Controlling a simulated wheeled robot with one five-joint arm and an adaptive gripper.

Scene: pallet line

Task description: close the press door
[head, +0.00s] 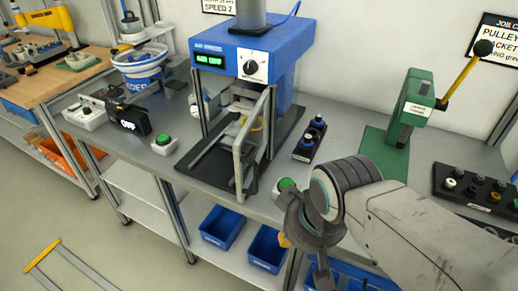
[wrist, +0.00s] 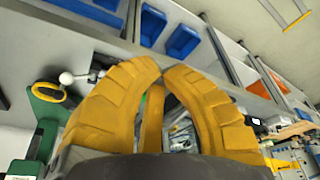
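The press (head: 240,60) is a blue machine on the bench in the head view, with a green "AIR OFF" display and a black dial. Its door (head: 239,155) is a grey-framed panel at the front right of the press, standing out at an angle, apparently open. A small yellow part shows behind the frame. My gripper (head: 285,240) is low at the bench's front edge, right of the door and apart from it; my wrist hides most of it. In the wrist view, the yellow fingers of my gripper (wrist: 162,70) curve together with tips meeting, nothing seen between them. I cannot make out the door there.
A green button box (head: 164,144) stands left of the press; another green button (head: 287,184) is close by my wrist. A black block with blue-topped parts (head: 309,138) is right of the press. A green lever press (head: 408,110) stands farther right. Blue bins (head: 222,227) sit below.

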